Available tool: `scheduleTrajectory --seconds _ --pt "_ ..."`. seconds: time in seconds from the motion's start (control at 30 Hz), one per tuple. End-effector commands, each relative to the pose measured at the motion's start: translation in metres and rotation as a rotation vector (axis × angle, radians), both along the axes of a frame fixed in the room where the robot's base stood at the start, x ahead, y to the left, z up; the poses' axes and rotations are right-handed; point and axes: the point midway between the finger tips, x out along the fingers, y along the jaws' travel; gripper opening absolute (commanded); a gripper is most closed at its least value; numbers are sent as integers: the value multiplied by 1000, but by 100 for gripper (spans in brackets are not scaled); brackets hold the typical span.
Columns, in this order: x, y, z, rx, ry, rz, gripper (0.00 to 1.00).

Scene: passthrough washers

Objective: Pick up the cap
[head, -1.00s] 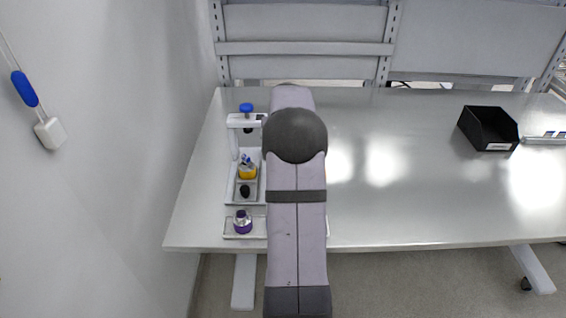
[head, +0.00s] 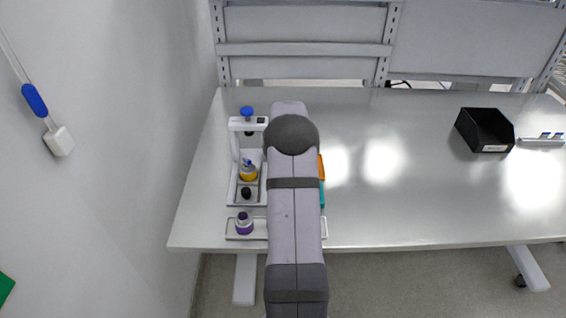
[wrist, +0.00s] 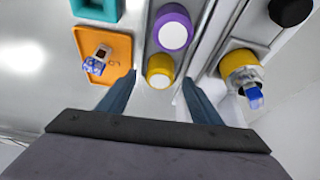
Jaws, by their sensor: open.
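A round yellow cap-like piece (wrist: 160,68) with a pale top shows in the wrist view, in a narrow grey tray (wrist: 147,45). My gripper (wrist: 159,78) is open, with one finger on either side of the yellow piece; I cannot tell whether they touch it. In the head view my arm hides my gripper and the yellow piece.
An orange tray (wrist: 112,48) holds a small clear and blue item (wrist: 97,62); a teal block (wrist: 97,8) sits beside it. A white stand (head: 236,150) holds a yellow container (head: 248,173). A black bin (head: 485,130) is far right. The table's middle is clear.

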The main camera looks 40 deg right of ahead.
Motion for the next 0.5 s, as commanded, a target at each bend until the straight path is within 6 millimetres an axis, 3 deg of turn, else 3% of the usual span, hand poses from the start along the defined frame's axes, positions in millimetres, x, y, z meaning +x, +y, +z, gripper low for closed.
scheduleTrajectory --seconds 0.37,0.4,0.5 --pt "2 -2 -8 0 0 0 59" --pt "2 -2 -8 0 0 0 56" --pt "2 -2 -8 0 0 0 32"
